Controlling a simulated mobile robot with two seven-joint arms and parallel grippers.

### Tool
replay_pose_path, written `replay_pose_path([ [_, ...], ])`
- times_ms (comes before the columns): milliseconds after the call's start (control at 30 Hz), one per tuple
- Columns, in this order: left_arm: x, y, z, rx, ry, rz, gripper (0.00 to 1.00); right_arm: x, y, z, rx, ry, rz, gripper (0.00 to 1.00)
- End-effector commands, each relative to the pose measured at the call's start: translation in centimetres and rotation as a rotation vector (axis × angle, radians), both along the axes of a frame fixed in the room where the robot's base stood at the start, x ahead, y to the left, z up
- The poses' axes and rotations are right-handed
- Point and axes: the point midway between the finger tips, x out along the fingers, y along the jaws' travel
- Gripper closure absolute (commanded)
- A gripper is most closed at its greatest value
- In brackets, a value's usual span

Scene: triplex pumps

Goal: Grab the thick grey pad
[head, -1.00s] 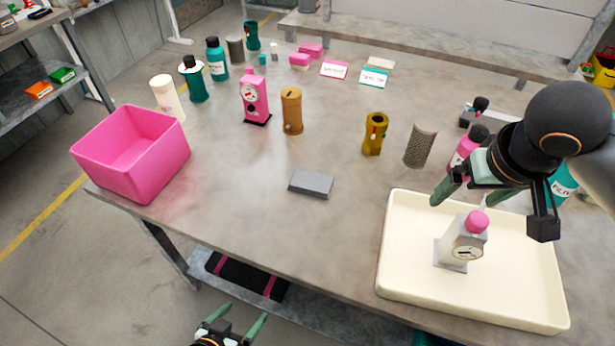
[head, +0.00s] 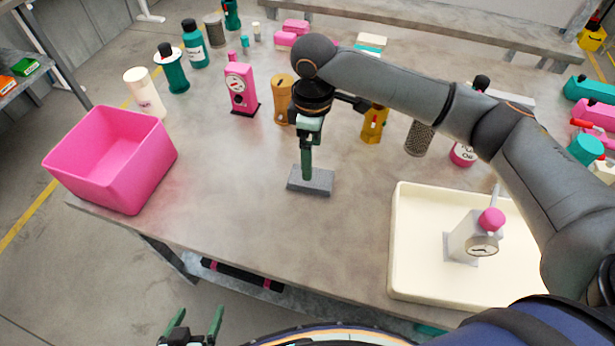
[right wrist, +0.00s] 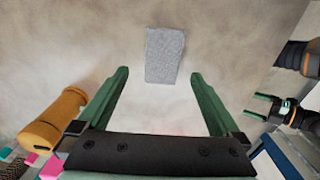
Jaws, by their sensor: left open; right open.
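The thick grey pad (head: 320,186) lies flat on the table. In the right wrist view it (right wrist: 164,55) lies ahead of the fingertips, roughly in line with the gap between them. My right gripper (head: 306,176) is over the pad, fingers pointing down and partly in front of it. It is open and empty in the right wrist view (right wrist: 160,75). I cannot tell whether the fingertips touch the pad. My left gripper (head: 199,313) is open and empty, low in front of the table.
A pink bin (head: 110,160) stands at the table's left corner. A cream tray (head: 412,245) with a grey, pink-capped pump (head: 468,243) is at the right. A tan cylinder (head: 282,97), a pink pump (head: 240,90) and a brass part (head: 374,124) stand behind the pad. The table left of the pad is clear.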

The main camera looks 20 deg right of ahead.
Motion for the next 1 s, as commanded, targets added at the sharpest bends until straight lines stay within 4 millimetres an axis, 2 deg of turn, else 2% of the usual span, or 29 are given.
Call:
replay_pose_path([
  [100, 0.0, 0.0, -0.2, 0.000, 0.001, 0.000, 0.05, 0.0, 0.0, -1.4, 0.000, 0.001, -0.002, 0.00],
  [267, 0.0, 0.0, -0.3, 0.000, 0.002, 0.000, 0.05, -0.1, 0.0, -2.5, 0.000, 0.000, -0.002, 0.00],
  [533, -0.1, 0.0, -0.6, 0.000, 0.004, -0.001, 0.05, -0.3, 0.3, -6.4, 0.000, 0.001, -0.002, 0.00],
  [867, -0.1, -0.1, -0.5, 0.000, 0.006, -0.002, 0.05, -0.3, 0.3, -7.0, 0.000, -0.002, -0.001, 0.00],
  [1000, -0.1, -0.1, -0.5, -0.001, 0.005, -0.002, 0.05, -0.3, 0.3, -7.0, 0.000, -0.001, -0.001, 0.16],
])
